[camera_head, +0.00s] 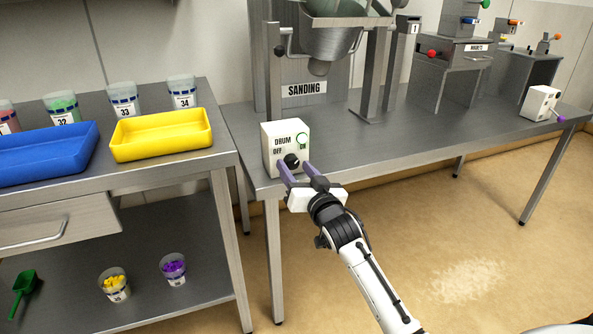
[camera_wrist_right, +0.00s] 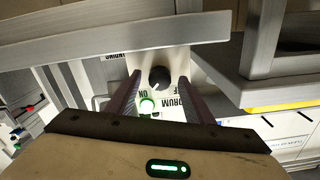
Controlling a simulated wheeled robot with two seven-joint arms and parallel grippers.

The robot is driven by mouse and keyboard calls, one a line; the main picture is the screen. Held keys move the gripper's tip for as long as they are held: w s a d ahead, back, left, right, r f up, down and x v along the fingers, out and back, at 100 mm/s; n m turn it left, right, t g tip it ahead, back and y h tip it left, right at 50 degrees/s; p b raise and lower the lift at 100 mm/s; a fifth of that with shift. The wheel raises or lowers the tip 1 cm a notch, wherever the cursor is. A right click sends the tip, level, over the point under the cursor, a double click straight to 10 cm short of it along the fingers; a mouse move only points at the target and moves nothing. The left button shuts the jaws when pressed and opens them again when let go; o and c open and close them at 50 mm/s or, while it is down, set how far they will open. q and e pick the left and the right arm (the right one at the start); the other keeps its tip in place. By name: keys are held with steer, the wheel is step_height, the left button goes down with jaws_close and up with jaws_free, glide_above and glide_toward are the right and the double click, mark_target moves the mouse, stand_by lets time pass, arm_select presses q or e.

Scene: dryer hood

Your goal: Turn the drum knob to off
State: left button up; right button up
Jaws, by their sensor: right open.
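The drum knob (camera_head: 291,161) is a round black knob on the front of a white box (camera_head: 270,138) marked DRUM, with OFF at the left and ON at the right beside a green ring. In the right wrist view the black knob (camera_wrist_right: 159,78) has a white mark and lies just beyond the fingers; the green-ringed ON light (camera_wrist_right: 147,106) shows below it. My right gripper (camera_head: 300,172) is open, its two purple fingers on either side of the knob in the head view. I cannot tell whether they touch it. My left gripper is not in view.
A left bench holds a yellow tray (camera_head: 160,152), a blue tray (camera_head: 40,175) and several cups. Another white control box (camera_head: 538,101) stands at the right.

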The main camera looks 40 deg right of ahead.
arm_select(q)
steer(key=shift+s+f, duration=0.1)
arm_select(e)
steer(key=c, duration=1.1)
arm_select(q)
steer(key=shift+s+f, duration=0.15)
arm_select(e)
steer(key=shift+o, duration=0.2)
